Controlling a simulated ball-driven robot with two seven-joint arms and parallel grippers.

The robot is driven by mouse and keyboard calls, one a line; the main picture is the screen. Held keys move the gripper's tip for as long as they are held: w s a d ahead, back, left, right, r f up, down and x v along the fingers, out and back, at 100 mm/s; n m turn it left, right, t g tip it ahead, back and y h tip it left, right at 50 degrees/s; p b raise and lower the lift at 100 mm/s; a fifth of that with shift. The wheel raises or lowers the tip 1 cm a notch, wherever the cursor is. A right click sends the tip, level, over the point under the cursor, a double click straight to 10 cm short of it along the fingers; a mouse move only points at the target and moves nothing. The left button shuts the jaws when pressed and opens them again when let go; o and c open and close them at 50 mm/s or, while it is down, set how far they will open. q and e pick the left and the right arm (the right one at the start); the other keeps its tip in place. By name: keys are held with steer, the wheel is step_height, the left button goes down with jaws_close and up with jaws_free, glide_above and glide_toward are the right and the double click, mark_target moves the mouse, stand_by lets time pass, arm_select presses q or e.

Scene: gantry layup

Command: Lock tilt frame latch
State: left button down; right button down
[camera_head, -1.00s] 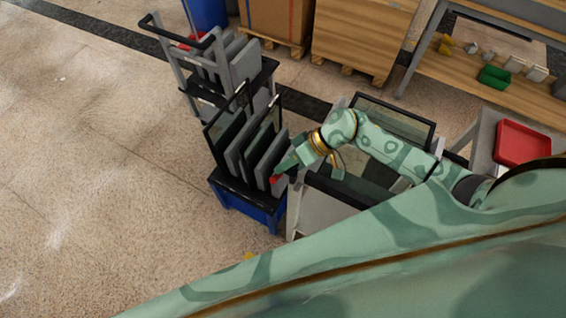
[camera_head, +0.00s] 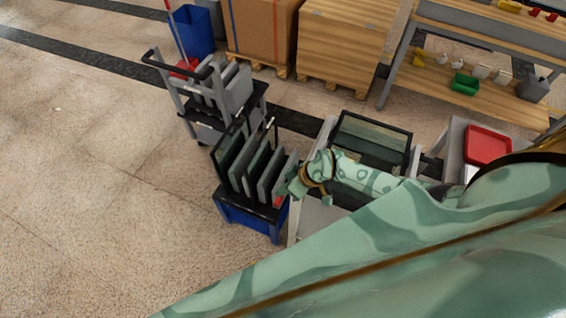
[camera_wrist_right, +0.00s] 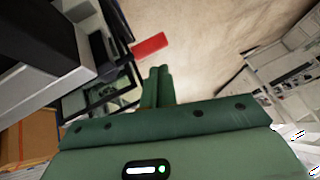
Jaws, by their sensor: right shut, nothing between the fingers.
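The red part (camera_head: 278,202), which looks like the latch handle, shows at the front right of the blue-based rack, beside the grey-white frame (camera_head: 313,217). In the right wrist view a red bar (camera_wrist_right: 150,46) lies just beyond and left of my fingertips, with a visible gap in the picture. My right gripper (camera_head: 285,190) is close to the red part in the head view; its fingers (camera_wrist_right: 160,70) are together and empty. I cannot tell how the latch is set. The left gripper is out of view.
The rack (camera_head: 248,222) holds several upright dark and grey panels. A grey trolley (camera_head: 180,97) stands behind it. A black-framed glass panel (camera_head: 372,118) lies right of the rack. A red tray (camera_head: 487,146) is at the right. The floor at left is clear.

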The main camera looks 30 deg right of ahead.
steer(key=shift+w+f, duration=0.1)
steer(key=shift+w, duration=0.05)
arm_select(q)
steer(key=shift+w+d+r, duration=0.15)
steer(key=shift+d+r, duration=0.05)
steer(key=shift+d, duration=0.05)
arm_select(e)
steer(key=shift+w+d+r, duration=0.3)
steer(key=shift+w+d, duration=0.1)
steer(key=shift+d, duration=0.2)
